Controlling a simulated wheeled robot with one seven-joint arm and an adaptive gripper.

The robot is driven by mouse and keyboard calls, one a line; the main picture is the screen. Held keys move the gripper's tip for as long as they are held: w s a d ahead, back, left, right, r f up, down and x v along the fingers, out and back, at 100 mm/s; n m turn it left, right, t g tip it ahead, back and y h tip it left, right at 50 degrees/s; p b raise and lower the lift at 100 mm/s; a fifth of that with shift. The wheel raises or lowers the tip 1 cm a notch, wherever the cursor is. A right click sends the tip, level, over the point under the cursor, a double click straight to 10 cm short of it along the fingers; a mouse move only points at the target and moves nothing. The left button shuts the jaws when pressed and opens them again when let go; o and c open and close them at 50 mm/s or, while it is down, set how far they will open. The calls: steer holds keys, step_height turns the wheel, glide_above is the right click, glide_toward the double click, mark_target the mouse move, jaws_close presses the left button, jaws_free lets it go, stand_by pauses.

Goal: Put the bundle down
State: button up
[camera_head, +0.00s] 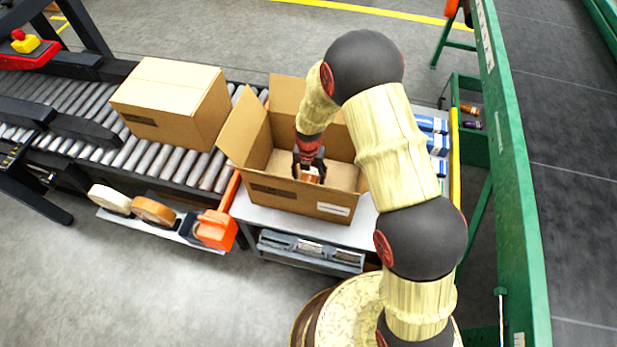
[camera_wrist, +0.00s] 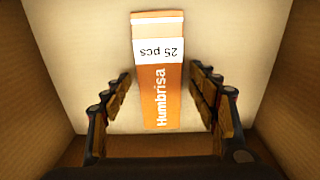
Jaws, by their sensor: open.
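The bundle (camera_wrist: 160,85) is an orange pack with a white band reading "25 pcs" and the word "Humbrisa". It lies on the floor of an open cardboard box (camera_head: 300,197), and a bit of it shows in the head view (camera_head: 309,175). My gripper (camera_wrist: 165,105) reaches down into the box, its fingers spread on both sides of the bundle. In the wrist view a gap shows between each finger and the bundle. The near end of the bundle lies between the fingers; whether they stand above it or level with it, I cannot tell.
The box stands with flaps open on a grey table (camera_head: 355,235). A closed carton (camera_head: 170,100) sits on the roller conveyor (camera_head: 70,100) at left. Blue-and-white packs (camera_head: 436,140) lie right of the box. A green frame (camera_head: 510,170) stands at right.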

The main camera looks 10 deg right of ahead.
steer(key=shift+r, duration=0.1)
step_height(320, 180, up, 12)
steer(key=p, duration=0.4)
steer(key=shift+r, duration=0.15)
step_height(320, 180, up, 12)
steer(key=m+t, duration=0.1)
steer(key=m, duration=0.6)
glide_above(309, 179)
steer(key=s+d, duration=0.2)
steer(key=d, duration=0.1)
steer(key=s+d+r+m+t, duration=0.25)
steer(key=s+r+m, duration=0.35)
steer(key=r, duration=0.5)
steer(key=s+d+r+m+t, duration=0.1)
steer(key=s+d+r+m, duration=0.1)
steer(key=s+r+m, duration=0.3)
steer(key=s+d+r+m+t, duration=0.1)
steer(key=s+d+r+m, duration=0.2)
steer(key=s+m, duration=1)
step_height(309, 179, up, 3)
steer(key=shift+r+m, duration=0.2)
steer(key=shift+m, duration=0.1)
steer(key=shift+s+d, duration=0.1)
